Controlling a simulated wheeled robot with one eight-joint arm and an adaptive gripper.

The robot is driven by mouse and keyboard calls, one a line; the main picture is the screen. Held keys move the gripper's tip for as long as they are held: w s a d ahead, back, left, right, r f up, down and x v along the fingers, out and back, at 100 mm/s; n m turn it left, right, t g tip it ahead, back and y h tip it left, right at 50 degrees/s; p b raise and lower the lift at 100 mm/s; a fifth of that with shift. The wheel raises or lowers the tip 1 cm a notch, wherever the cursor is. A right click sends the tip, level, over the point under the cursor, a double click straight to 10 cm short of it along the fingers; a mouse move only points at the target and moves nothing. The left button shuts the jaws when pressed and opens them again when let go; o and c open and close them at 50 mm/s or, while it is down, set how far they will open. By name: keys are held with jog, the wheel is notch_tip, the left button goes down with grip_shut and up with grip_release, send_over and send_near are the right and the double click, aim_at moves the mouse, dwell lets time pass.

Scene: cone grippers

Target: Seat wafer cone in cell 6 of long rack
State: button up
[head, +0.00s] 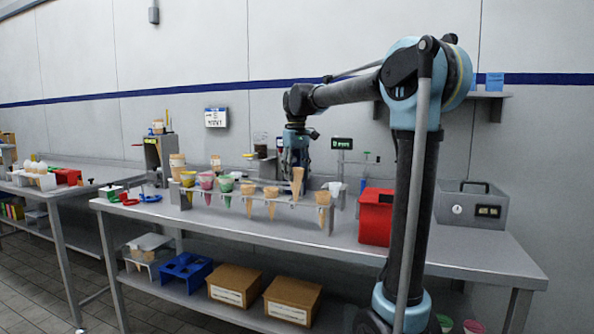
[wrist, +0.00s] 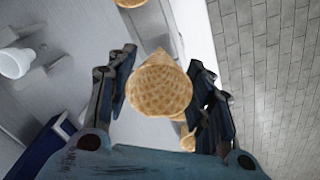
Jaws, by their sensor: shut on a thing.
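A tan wafer cone (head: 297,181) is held point down by my gripper (head: 296,166) over the long rack (head: 284,203). It stands higher than the plain cones on either side of it. Its tip is close to the rack's top plate; I cannot tell whether it has entered a cell. In the wrist view, the waffle-patterned cone (wrist: 160,88) sits between the two fingers of my gripper (wrist: 160,78), which are shut on it. The cell beneath the cone is hidden there. Cell numbers are not readable.
Plain cones (head: 271,193) and (head: 323,198) flank the held cone closely. Cones with yellow, pink and green (head: 226,185) fillings stand farther left in the rack. A red box (head: 376,216) is to the right. A small green-lit display (head: 342,143) stands behind the rack.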

aim_at(297, 189)
jog(key=shift+f, duration=3.2)
jog(key=o, duration=0.8)
jog(key=shift+o, duration=0.2)
notch_tip(297, 189, up, 12)
jog(key=shift+f, duration=0.1)
